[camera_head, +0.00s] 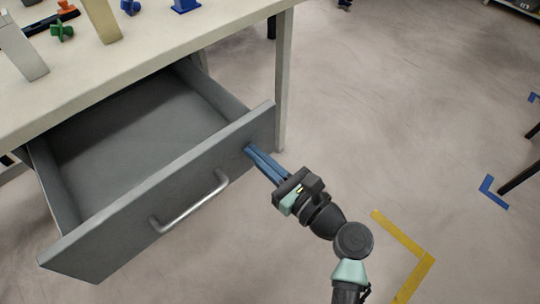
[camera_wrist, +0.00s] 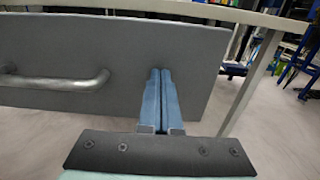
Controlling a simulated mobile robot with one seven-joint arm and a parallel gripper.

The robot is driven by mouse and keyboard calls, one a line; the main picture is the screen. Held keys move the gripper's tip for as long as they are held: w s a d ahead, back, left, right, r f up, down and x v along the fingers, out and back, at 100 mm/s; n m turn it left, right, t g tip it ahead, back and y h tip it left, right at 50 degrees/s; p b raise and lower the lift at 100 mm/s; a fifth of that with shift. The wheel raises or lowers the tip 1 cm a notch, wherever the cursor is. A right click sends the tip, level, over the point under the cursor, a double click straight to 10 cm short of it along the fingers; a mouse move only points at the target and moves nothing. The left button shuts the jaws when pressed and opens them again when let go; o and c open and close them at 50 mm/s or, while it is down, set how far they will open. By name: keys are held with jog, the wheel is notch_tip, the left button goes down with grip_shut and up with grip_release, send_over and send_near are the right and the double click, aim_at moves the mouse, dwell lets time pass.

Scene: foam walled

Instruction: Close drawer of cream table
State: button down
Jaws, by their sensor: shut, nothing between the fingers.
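The cream table (camera_head: 160,62) stands at the upper left in the head view. Its grey drawer (camera_head: 95,235) is pulled well out, and the inside that shows is empty. The drawer's silver bar handle (camera_head: 190,207) is on the front panel; it also shows at the left in the wrist view (camera_wrist: 55,82). My gripper (camera_head: 248,150) is shut and empty, with its blue fingers together. The fingertips are at the right part of the drawer front, right of the handle. In the wrist view the fingertips (camera_wrist: 159,72) lie over the grey panel; I cannot tell whether they touch it.
On the tabletop are a green part (camera_head: 62,31), a blue part (camera_head: 186,5), and beige blocks (camera_head: 102,18). A table leg (camera_head: 284,85) stands just right of the drawer. The floor to the right is mostly clear, with yellow tape (camera_head: 408,240) and blue tape (camera_head: 492,192) marks.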

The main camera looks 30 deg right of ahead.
jog(key=shift+w, duration=0.15)
jog(key=b, duration=0.3)
send_over(195, 114)
jog(key=shift+w+a, duration=0.1)
jog(key=shift+w, duration=0.45)
jog(key=shift+r, duration=0.4)
jog(key=shift+a, duration=0.15)
